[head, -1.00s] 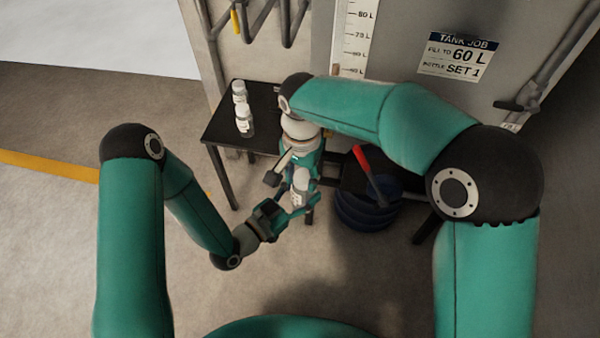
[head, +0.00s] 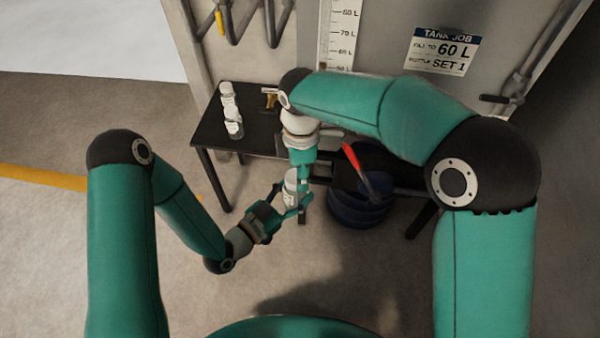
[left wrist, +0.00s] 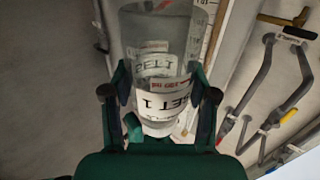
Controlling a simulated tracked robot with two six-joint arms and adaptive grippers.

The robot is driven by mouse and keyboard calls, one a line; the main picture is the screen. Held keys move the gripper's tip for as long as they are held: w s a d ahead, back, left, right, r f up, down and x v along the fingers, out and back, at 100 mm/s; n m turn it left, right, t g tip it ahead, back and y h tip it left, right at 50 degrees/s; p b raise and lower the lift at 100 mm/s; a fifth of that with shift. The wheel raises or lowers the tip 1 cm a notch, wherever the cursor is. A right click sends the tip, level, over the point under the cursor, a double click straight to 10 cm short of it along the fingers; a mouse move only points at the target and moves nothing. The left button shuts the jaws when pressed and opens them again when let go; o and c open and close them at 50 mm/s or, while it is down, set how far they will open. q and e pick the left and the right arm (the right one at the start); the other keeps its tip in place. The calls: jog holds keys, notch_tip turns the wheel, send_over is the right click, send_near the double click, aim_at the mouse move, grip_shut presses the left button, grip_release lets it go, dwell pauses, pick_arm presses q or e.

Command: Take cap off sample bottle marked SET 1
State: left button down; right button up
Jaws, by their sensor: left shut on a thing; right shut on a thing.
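The clear sample bottle marked SET 1 (left wrist: 160,90) fills the middle of the left wrist view, with its label towards the camera. In the head view the bottle (head: 291,188) hangs in front of the small table. My left gripper (head: 286,203) is shut around its side; its fingers also flank the bottle in the left wrist view (left wrist: 160,105). My right gripper (head: 303,178) comes down from above and is shut at the bottle's top end. The cap is hidden by that gripper, so I cannot see whether it is loose.
Two white-capped bottles (head: 233,124) stand on the left of the black table (head: 212,138). A brass fitting (head: 270,98) is at its back. Dark blue buckets (head: 358,210) and a red-handled tool (head: 352,158) are to the right. The tank sign (head: 442,52) hangs behind.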

jog(key=n, duration=0.6)
jog(key=shift+w+a+n, duration=0.2)
jog(key=shift+a+n, duration=0.15)
jog(key=shift+n, duration=0.05)
jog(key=n, duration=0.4)
jog(key=shift+w+a, duration=0.1)
jog(key=shift+w, duration=0.05)
jog(key=n, duration=0.3)
jog(key=shift+w, duration=0.15)
jog(key=shift+a, duration=0.2)
jog(key=shift+r, duration=0.2)
jog(key=shift+d+r, duration=0.1)
jog(key=shift+r, duration=0.8)
